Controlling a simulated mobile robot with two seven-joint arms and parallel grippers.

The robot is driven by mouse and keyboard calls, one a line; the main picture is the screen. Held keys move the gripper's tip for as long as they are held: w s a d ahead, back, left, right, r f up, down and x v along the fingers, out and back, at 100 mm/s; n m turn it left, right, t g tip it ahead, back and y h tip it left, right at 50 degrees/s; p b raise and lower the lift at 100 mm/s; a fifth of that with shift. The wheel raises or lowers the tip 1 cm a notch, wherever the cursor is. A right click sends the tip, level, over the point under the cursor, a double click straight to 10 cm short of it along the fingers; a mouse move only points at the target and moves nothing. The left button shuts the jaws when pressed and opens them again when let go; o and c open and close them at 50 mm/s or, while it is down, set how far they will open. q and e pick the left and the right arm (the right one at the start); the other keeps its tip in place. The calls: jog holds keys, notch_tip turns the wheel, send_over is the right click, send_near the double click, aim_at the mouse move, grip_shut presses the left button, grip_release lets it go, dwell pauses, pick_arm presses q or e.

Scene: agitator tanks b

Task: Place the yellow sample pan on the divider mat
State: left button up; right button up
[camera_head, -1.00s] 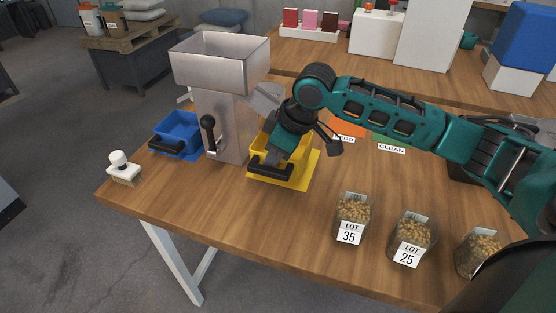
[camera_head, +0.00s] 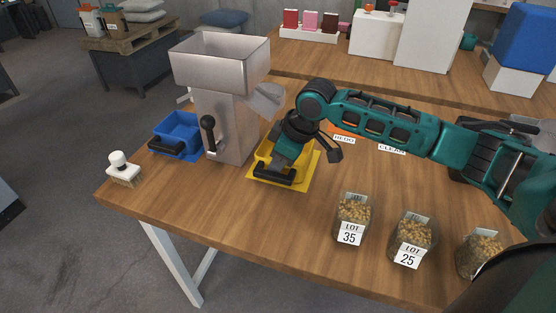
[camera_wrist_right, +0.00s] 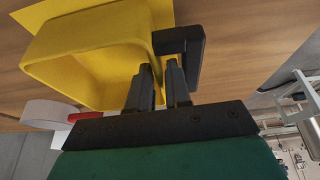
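The yellow sample pan (camera_head: 263,153) has a black handle (camera_head: 273,175) at its front, and stands low over a yellow mat (camera_head: 306,166). My right gripper (camera_head: 285,163) covers much of the pan in the head view. In the right wrist view the pan (camera_wrist_right: 105,50) lies tilted at the upper left, its black handle (camera_wrist_right: 195,50) at its right. The fingers of my right gripper (camera_wrist_right: 161,80) are close together at the pan's edge and handle, seemingly shut on it. Whether the pan's base touches the mat is hidden. My left gripper is not in view.
The grey metal divider hopper (camera_head: 222,110) stands just left of the pan. A blue pan (camera_head: 178,132) is beyond it, and a white brush (camera_head: 123,168) is at the left edge. Several LOT jars (camera_head: 353,220) stand right. Signs REDO (camera_head: 344,139) and CLEAN (camera_head: 392,149) lie behind the arm.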

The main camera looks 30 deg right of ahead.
jog(key=shift+o, duration=1.2)
jog(key=p+v, duration=0.1)
jog(key=v, duration=1.1)
jog(key=shift+a+r, duration=0.1)
